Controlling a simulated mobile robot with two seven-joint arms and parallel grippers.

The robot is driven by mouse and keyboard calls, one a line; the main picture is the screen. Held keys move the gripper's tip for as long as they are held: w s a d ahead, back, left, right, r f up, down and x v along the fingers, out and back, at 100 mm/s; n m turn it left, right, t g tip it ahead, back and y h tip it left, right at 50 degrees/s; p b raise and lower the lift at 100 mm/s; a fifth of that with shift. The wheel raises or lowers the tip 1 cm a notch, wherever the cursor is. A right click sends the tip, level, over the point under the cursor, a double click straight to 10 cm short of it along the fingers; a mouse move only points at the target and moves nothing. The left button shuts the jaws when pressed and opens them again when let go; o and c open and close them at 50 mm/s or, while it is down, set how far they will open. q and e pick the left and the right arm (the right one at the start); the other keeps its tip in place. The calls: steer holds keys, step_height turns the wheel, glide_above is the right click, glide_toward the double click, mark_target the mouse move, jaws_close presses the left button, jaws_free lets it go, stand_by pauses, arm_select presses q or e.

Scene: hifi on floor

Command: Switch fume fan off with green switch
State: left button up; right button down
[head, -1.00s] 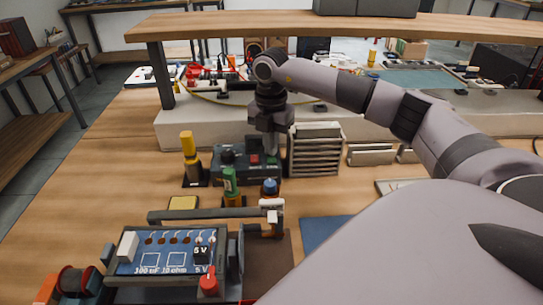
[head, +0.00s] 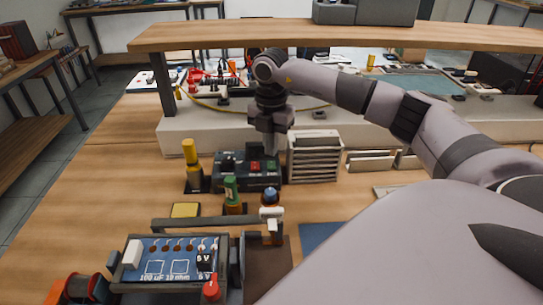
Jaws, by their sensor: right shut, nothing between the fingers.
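A dark control box (head: 232,180) stands on the workbench left of centre, with a red switch (head: 255,165) and a green switch (head: 271,165) on its face. The green switch is the right-hand one of the two. My right gripper (head: 270,151) points down at the box's back right part, just above the green switch in the picture. It is shut and empty. I cannot tell whether its tips touch the box. A grey slatted unit (head: 314,158), maybe the fume fan, stands right beside the box. My left gripper is out of view.
Yellow-handled (head: 190,152) and green-handled (head: 231,190) tools stand upright near the box. A blue circuit board unit (head: 170,262) and a clamp arm (head: 205,223) are in front. A wooden shelf (head: 330,38) spans above the back. My right arm covers the right side.

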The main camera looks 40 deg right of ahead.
mark_target(271, 163)
steer(key=shift+r+p, duration=1.6)
steer(key=shift+r, duration=0.5)
steer(key=shift+f, duration=0.1)
